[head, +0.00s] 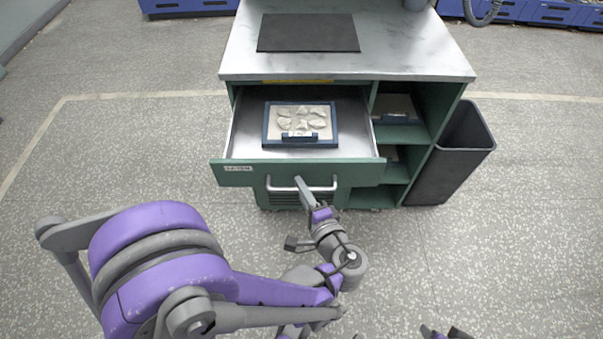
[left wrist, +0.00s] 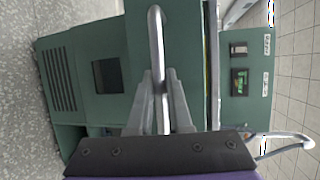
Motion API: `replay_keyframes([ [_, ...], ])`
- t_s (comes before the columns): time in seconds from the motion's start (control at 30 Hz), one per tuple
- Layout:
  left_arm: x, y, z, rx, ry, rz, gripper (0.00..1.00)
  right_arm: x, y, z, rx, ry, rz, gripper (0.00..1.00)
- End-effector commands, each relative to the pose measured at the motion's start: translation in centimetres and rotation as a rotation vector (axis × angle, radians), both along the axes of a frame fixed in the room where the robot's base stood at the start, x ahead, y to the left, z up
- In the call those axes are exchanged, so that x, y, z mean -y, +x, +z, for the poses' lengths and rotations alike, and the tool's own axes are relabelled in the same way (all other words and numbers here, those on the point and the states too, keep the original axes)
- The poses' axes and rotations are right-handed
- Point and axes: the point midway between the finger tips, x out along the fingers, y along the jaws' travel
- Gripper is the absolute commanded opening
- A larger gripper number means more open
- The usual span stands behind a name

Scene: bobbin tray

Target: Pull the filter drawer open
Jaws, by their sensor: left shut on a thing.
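The drawer (head: 355,173) has a green front and stands well out from the cabinet in the head view. A blue-rimmed tray (head: 267,127) with several pale pieces lies inside it. A silver bar handle (head: 284,189) is on the drawer front; it also shows in the left wrist view (left wrist: 156,45). My left gripper (head: 302,186) is at the handle. In the left wrist view its two fingers (left wrist: 161,90) are shut around the bar. Small dark parts at the bottom edge of the head view may belong to my right arm; I cannot tell their state.
The green cabinet has a grey marble-like top (head: 400,50) with a dark mat (head: 308,33). Open shelves (head: 397,173) are right of the drawer. A dark bin (head: 450,165) stands against the right side.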

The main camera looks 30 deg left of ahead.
Motion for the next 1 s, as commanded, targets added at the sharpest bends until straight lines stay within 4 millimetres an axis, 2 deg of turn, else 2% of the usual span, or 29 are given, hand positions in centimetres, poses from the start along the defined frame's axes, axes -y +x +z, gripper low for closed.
replay_keyframes([
  [0.1,0.9,-1.4,0.0,0.0,0.001,-0.004,0.0,0.0,0.0,0.0,0.0,0.0,0.0,0.5],
  [0.3,1.7,-2.7,0.0,0.0,0.001,-0.001,0.0,0.0,0.0,0.1,0.0,0.0,0.0,0.5],
  [0.77,1.8,-3.0,0.0,0.0,0.001,0.0,0.0,0.0,0.0,0.1,0.0,0.0,0.0,0.5],
  [0.8,1.8,-3.0,0.0,0.0,0.001,0.0,0.24,0.0,0.0,0.1,0.0,0.0,0.0,0.5],
  [0.93,1.8,-3.0,0.0,0.0,0.001,0.0,0.47,0.0,0.0,0.1,0.0,0.0,0.0,0.5],
  [1.0,1.8,-3.0,0.0,0.0,0.001,0.0,0.47,0.0,0.0,0.1,0.0,0.0,0.0,0.5],
])
